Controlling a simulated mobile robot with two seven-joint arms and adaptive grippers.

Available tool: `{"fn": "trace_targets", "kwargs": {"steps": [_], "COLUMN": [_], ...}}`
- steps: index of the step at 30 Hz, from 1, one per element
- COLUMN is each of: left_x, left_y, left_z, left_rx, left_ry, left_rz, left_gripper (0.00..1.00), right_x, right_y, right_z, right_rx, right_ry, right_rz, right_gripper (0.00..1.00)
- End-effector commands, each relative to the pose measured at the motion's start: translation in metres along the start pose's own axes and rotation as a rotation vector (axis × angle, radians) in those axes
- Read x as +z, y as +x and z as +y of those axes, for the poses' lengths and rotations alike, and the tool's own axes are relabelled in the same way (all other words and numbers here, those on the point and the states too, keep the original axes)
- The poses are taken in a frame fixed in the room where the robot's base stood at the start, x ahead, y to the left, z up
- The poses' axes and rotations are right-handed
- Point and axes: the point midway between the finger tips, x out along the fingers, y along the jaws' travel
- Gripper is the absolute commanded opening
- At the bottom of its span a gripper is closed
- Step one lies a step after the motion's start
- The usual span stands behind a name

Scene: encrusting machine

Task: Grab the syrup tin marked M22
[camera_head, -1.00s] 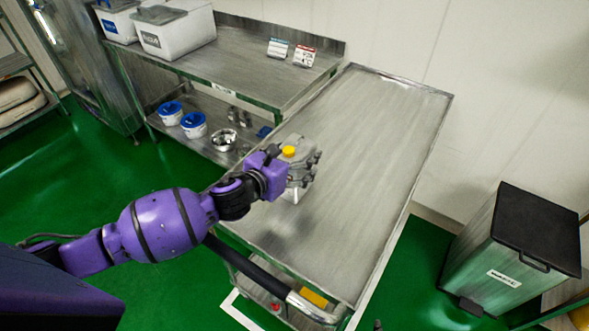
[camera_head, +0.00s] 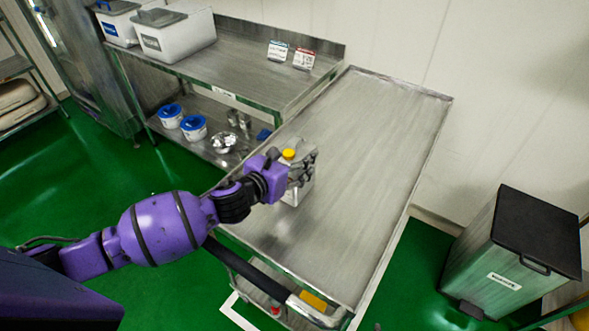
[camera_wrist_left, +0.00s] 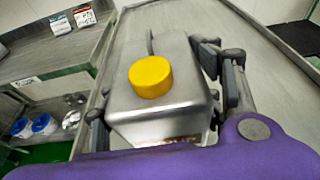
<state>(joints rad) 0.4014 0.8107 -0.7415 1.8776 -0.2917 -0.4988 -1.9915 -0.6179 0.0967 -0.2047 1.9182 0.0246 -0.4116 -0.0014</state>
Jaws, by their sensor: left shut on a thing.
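A silver metal tin with a yellow screw cap (camera_head: 289,154) is at the near left part of the steel cart top (camera_head: 370,150). It also shows large in the left wrist view (camera_wrist_left: 160,115), upright between the fingers. My left gripper (camera_head: 300,172) is shut on the tin, with dark fingers along both of its sides. I cannot tell whether the tin touches the cart top. No marking can be read on the tin from here. My right gripper is not in view.
A steel bench (camera_head: 240,70) with white bins (camera_head: 175,35) and two small sign cards (camera_head: 290,53) stands behind left. Blue-lidded tubs (camera_head: 193,127) sit on its lower shelf. A bin with a black lid (camera_head: 520,245) stands right. The cart top beyond the tin is clear.

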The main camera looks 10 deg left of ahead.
Motion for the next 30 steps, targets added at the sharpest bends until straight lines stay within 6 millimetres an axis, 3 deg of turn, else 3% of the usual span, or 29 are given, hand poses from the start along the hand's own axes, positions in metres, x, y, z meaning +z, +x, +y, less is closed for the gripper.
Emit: {"fn": "trace_targets", "kwargs": {"steps": [7,13,23,30], "left_x": [0.013,0.039,0.080,0.084], "left_y": [-0.002,-0.010,-0.075,-0.128], "left_z": [0.001,0.000,-0.013,-0.026], "left_rx": [-0.001,-0.002,-0.002,-0.002], "left_ry": [0.005,0.006,0.009,0.005], "left_rz": [-0.010,-0.011,-0.012,-0.008], "left_gripper": [0.00,0.00,0.00,0.00], "right_x": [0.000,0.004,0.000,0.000], "right_y": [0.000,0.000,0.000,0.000], "right_z": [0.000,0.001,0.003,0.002], "right_rx": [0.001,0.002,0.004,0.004], "right_ry": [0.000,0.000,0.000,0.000], "right_rz": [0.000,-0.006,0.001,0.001], "right_gripper": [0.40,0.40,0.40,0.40]}}
